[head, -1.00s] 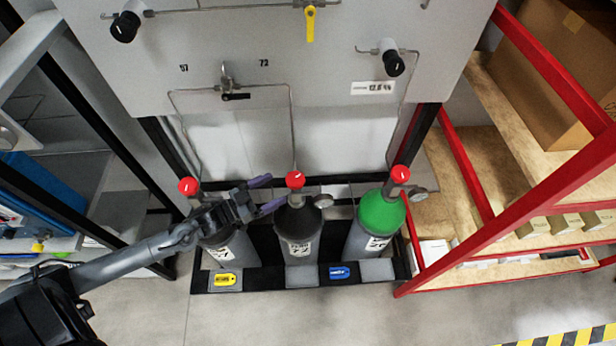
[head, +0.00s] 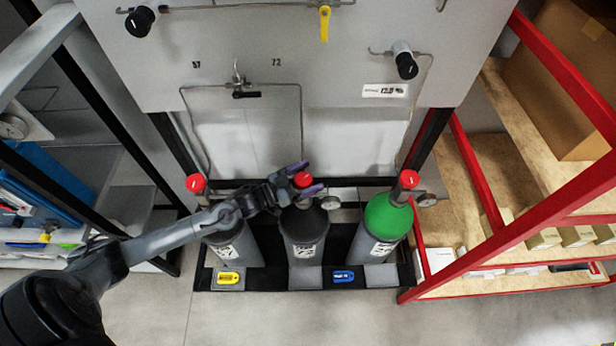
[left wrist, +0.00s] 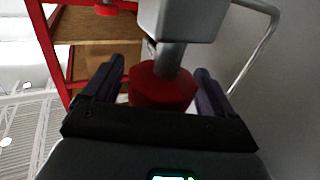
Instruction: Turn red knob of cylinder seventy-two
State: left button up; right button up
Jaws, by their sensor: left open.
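The middle cylinder (head: 304,225) is dark with a white label, below the panel marking that reads 72. Its red knob (head: 303,179) sits on top, partly hidden by my left gripper. My left gripper (head: 306,177) comes in from the left, its purple fingers on either side of that knob. In the left wrist view the red knob (left wrist: 163,88) lies between the two open fingers (left wrist: 158,92), with a gap showing at its left side. Contact on the right side is hard to tell. My right gripper is not in view.
A left cylinder with a red knob (head: 196,183) and a green-topped cylinder (head: 384,217) with a red knob (head: 409,179) flank it in a black rack (head: 305,281). Pipes run on the panel behind. A red-framed shelf (head: 480,265) stands at the right.

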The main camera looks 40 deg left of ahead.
pick_arm(q)
jog(key=shift+w+d, duration=0.1)
jog(key=shift+w, duration=0.05)
jog(key=c, duration=1)
jog(key=shift+o, duration=0.2)
